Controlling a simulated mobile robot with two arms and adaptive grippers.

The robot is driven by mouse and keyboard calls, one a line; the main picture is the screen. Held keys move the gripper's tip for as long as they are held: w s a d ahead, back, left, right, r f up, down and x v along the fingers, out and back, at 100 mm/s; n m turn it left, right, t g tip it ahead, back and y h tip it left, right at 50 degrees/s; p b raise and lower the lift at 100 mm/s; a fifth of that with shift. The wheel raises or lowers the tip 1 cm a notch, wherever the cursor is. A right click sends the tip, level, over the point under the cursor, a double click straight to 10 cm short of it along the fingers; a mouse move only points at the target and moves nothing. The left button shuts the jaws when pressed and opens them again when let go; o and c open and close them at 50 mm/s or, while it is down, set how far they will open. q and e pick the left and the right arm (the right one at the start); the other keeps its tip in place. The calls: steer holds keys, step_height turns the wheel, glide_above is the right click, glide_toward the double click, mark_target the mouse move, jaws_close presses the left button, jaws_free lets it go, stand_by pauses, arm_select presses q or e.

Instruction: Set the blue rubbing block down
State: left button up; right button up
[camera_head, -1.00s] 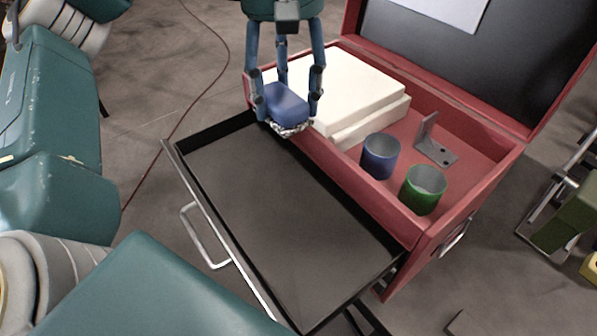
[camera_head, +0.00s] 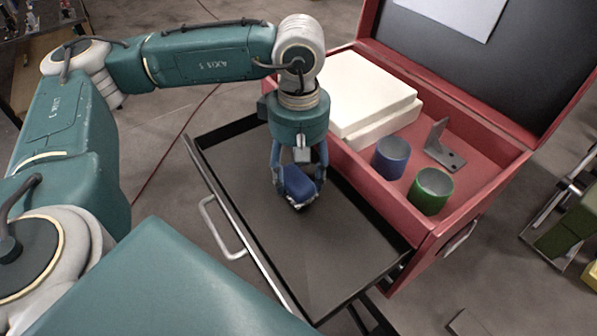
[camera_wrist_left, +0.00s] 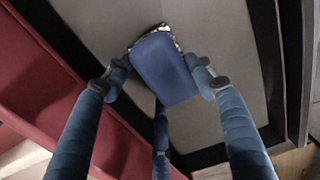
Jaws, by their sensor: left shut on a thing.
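The blue rubbing block (camera_head: 299,184) is between the fingers of my left gripper (camera_head: 298,185), which is shut on it. The block has a crumpled silvery layer on its underside, seen at its edge in the left wrist view, where the blue block (camera_wrist_left: 163,68) sits between the fingertips (camera_wrist_left: 163,82). The gripper points down over the open dark drawer tray (camera_head: 315,265) of the red case. The block is at or just above the drawer floor; I cannot tell whether it touches. My right gripper is not in view.
The red case (camera_head: 410,222) holds white slabs (camera_head: 362,88), a blue cup (camera_head: 391,158), a green cup (camera_head: 430,192) and a grey metal bracket (camera_head: 443,148). Its lid stands open behind. The drawer floor around the block is bare, with raised walls.

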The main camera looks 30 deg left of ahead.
arm_select(q)
steer(key=shift+f, duration=0.75)
steer(key=o, duration=1.1)
steer(key=shift+o, duration=0.2)
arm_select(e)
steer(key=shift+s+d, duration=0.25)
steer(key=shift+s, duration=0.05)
arm_select(q)
steer(key=shift+r, duration=0.1)
